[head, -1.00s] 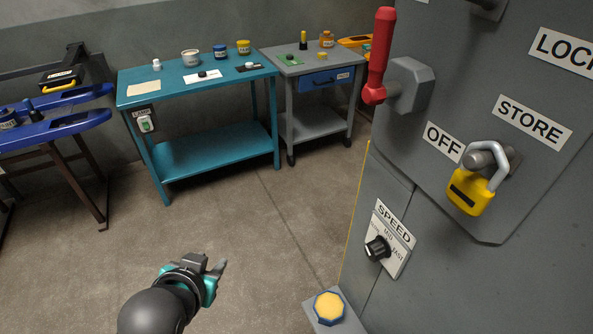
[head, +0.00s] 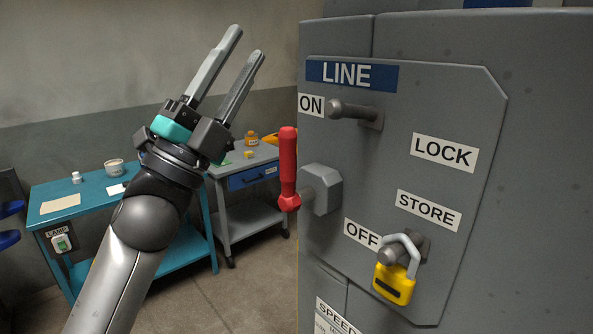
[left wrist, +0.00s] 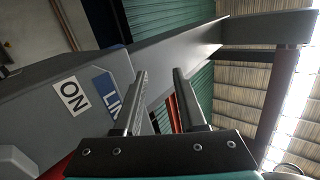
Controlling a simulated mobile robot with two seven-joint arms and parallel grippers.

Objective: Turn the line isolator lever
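The line isolator lever (head: 288,165) has a red handle that points up, on a grey hub (head: 325,188) at the left of the grey panel. The ON label (head: 311,105) is above right of the handle, the OFF label (head: 361,234) below right. My left gripper (head: 248,44) is raised, up and left of the handle and apart from it. Its fingers point up and are spread, with nothing held between them. In the left wrist view the open fingers (left wrist: 159,73) show beside the ON label (left wrist: 72,97). My right gripper is not in view.
A yellow padlock (head: 394,284) hangs on the lower peg by STORE. A bare peg (head: 353,110) sticks out beside ON. A teal bench (head: 95,208) and a grey cart (head: 243,219) stand behind my left arm. The floor left of the cabinet is open.

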